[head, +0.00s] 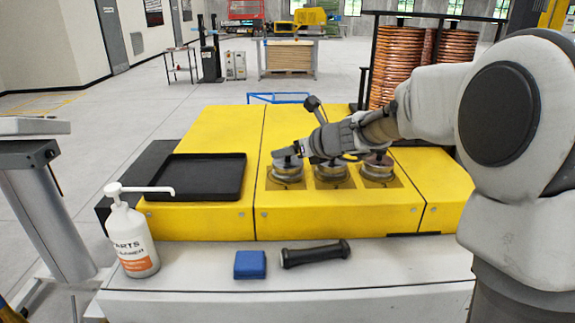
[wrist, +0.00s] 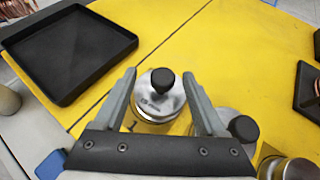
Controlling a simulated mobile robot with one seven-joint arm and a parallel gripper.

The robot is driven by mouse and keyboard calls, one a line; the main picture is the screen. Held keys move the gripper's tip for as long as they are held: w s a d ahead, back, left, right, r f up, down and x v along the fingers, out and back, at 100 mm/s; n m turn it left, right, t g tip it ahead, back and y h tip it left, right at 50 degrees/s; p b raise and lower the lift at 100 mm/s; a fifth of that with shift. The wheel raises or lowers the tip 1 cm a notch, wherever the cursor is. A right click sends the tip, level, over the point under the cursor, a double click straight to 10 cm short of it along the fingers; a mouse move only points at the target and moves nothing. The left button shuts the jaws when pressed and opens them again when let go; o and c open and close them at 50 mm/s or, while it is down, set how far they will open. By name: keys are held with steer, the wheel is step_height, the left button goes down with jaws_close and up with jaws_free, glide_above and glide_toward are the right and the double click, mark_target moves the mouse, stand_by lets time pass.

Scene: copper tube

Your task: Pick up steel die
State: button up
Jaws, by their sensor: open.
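Three steel dies with dark knobs sit in a row on the yellow machine top. The left steel die (head: 287,170) also shows in the wrist view (wrist: 152,103), upright, with a black knob on top. The middle die (head: 331,173) and the right die (head: 377,170) are partly covered by my arm in the head view. My gripper (wrist: 160,75) is open and empty. In the wrist view its fingers lie on either side of the left die. In the head view the fingertips are at about knob height; I cannot tell whether they touch it.
An empty black tray (head: 198,192) lies on the left of the yellow machine (head: 335,224). On the grey front ledge are a white pump bottle (head: 134,242), a blue block (head: 250,265) and a black handled tool (head: 315,254). Copper coils (head: 396,62) stand behind.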

steer(key=shift+d+f+x, duration=0.1)
steer(key=shift+x, duration=1.25)
steer(key=shift+d+f+x, duration=0.1)
steer(key=shift+x, duration=1.25)
steer(key=c, duration=1.1)
steer(key=shift+f, duration=0.1)
jaws_close()
steer(key=shift+s+f, duration=0.1)
steer(key=shift+f, duration=0.05)
